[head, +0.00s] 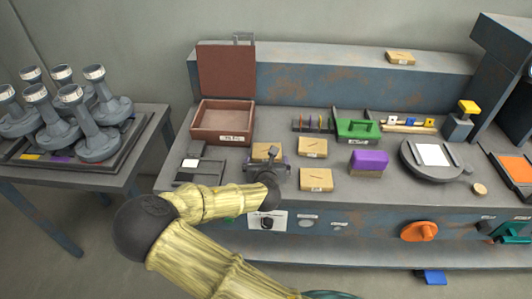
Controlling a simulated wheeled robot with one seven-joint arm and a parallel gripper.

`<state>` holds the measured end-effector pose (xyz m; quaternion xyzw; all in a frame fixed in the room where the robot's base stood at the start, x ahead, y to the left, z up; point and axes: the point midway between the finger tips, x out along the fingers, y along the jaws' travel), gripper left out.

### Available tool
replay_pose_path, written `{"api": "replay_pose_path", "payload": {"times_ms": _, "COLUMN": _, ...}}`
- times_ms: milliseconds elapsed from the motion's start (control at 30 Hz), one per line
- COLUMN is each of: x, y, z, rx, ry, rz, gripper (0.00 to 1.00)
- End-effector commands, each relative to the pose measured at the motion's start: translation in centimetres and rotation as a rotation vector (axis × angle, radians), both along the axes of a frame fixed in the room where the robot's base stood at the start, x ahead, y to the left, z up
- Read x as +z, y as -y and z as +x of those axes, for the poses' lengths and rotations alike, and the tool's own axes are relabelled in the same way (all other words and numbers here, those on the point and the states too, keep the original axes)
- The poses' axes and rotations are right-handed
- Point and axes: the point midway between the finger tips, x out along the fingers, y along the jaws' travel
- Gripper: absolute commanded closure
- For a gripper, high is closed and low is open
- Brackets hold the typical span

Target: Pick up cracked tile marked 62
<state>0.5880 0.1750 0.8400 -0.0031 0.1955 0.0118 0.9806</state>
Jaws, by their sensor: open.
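Several tan tiles with dark crack-like lines lie on the workbench. One tile (266,151) is just beyond my gripper and partly hidden by it. A second tile (313,147) lies to its right, and a third tile (316,180) lies nearer the front edge. Another tile (400,57) rests on the raised back ledge. Their number marks are too small to read, so I cannot tell which is 62. My gripper (267,162) is open at the near side of the first tile. I cannot tell whether the fingers touch or straddle it.
An open brown box (222,122) stands at the back left. A purple block (369,162), a green case (357,130) and a round plate with a white square (432,158) are to the right. A side table (140,140) at left holds several grey pedestals. Small dark plates (199,165) lie left of my gripper.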

Motion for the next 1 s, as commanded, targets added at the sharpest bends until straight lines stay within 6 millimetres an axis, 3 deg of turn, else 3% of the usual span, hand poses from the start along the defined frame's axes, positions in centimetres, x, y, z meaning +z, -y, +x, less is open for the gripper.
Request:
{"api": "replay_pose_path", "payload": {"times_ms": 233, "x": -1.3, "y": -0.3, "z": 2.8, "rx": 0.003, "ry": 0.000, "rz": 0.001, "gripper": 0.00}}
{"api": "replay_pose_path", "payload": {"times_ms": 767, "x": -1.3, "y": -0.3, "z": 2.8, "rx": 0.003, "ry": 0.000, "rz": 0.001, "gripper": 0.00}}
{"api": "replay_pose_path", "payload": {"times_ms": 1000, "x": -1.2, "y": -0.3, "z": 2.9, "rx": 0.002, "ry": 0.002, "rz": 0.002, "gripper": 0.40}}
